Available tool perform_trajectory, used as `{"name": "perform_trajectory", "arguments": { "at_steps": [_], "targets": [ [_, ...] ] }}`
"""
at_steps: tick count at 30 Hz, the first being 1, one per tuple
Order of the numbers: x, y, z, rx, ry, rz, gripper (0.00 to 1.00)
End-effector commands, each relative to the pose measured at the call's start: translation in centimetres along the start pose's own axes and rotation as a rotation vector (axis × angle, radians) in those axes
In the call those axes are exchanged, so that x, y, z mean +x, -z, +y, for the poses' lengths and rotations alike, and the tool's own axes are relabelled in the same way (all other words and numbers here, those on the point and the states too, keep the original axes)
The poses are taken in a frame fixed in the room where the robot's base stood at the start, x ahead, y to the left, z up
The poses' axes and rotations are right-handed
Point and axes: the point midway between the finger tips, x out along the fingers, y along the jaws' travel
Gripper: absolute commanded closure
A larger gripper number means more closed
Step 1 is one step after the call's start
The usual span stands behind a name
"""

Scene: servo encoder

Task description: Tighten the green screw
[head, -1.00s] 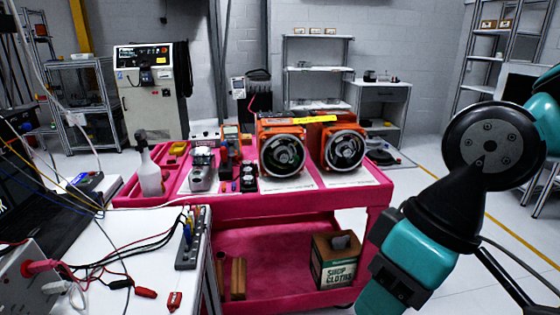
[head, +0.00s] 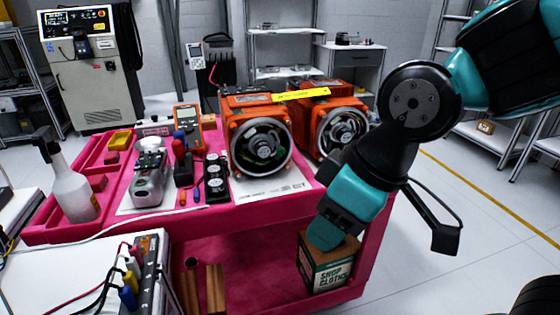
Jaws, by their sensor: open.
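Two orange servo motor units stand on white sheets on the pink cart (head: 250,212). The left motor (head: 262,143) and the right motor (head: 342,130) each turn a round dark face with a silver ring towards me. I cannot make out a green screw on either one.
A spray bottle (head: 72,185), an orange multimeter (head: 187,124) and a grey device (head: 149,172) stand on the cart's left half. A shop cloths box (head: 326,270) sits on its lower shelf. A white table (head: 60,270) is at the lower left.

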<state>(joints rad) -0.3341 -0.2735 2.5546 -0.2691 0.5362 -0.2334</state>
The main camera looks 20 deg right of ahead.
Motion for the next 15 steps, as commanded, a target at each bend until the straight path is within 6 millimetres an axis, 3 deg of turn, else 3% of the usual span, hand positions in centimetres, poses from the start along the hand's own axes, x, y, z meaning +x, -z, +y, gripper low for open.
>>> {"name": "perform_trajectory", "arguments": {
  "at_steps": [1, 6, 12, 15],
  "targets": [
    [4.1, -0.5, 1.7, -0.075, -0.07, 0.037, 0.52],
    [10.4, 0.6, 8.7, -0.44, -0.44, 0.135, 0.52],
    [13.2, 2.4, 14.4, -0.951, -0.945, 0.079, 0.52],
    [13.3, 3.5, 15.3, -1.179, -1.17, 0.0, 0.52]
  ]
}}
